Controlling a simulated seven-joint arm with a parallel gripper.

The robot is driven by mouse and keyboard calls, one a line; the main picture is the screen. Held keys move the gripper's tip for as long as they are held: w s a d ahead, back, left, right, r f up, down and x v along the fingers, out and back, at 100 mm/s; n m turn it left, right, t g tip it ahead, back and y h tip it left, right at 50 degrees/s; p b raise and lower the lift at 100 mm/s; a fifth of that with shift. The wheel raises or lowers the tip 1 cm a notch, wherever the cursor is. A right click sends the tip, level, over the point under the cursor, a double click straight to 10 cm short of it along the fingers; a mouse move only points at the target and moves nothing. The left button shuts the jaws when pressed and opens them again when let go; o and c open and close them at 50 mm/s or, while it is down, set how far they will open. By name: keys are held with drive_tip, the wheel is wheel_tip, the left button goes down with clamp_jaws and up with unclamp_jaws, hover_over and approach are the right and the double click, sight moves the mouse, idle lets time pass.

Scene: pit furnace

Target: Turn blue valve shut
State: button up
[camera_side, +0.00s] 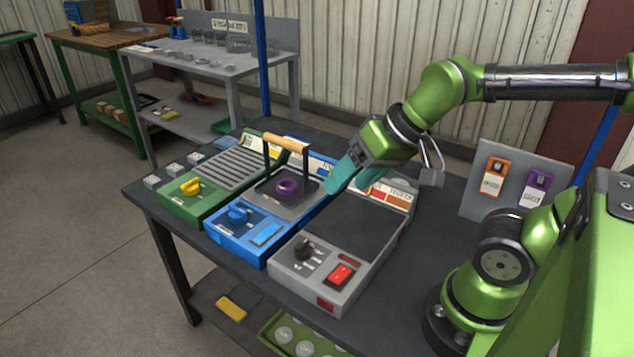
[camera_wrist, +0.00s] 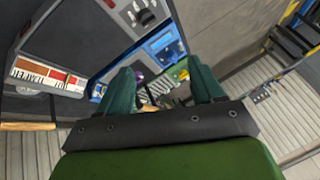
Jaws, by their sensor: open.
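The blue valve (camera_side: 238,214) is a knob on the front left of the blue furnace unit (camera_side: 240,246), beside a light blue switch (camera_side: 266,234). Part of the blue unit also shows between and above my fingers in the wrist view (camera_wrist: 164,46), but I cannot make out the valve there. My gripper (camera_side: 346,182), with teal fingers, is above the back right of the blue unit, near the back of the grey unit. It is apart from the valve. In the wrist view my gripper (camera_wrist: 163,75) shows open, with nothing held between its fingers.
A wooden handle (camera_side: 286,143) arches over a purple ring (camera_side: 288,187) on the blue unit. The green unit with a yellow valve (camera_side: 191,187) stands left. The grey unit with a black knob (camera_side: 305,250) and red switch (camera_side: 340,274) stands right. A sign panel (camera_side: 485,205) is farther right.

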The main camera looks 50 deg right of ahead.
drive_tip(key=w+m+g, duration=0.2)
drive_tip(key=w+g, duration=0.1)
drive_tip(key=w, duration=0.8)
drive_tip(key=m+g+h, duration=0.2)
drive_tip(key=m+g, duration=0.1)
drive_tip(key=m, duration=1.2)
hover_over(238, 208)
drive_tip(key=f, duration=0.2)
wheel_tip(238, 208, down, 16)
drive_tip(key=shift+r, duration=0.1)
drive_tip(key=shift+c, duration=0.2)
drive_tip(key=c, duration=0.7)
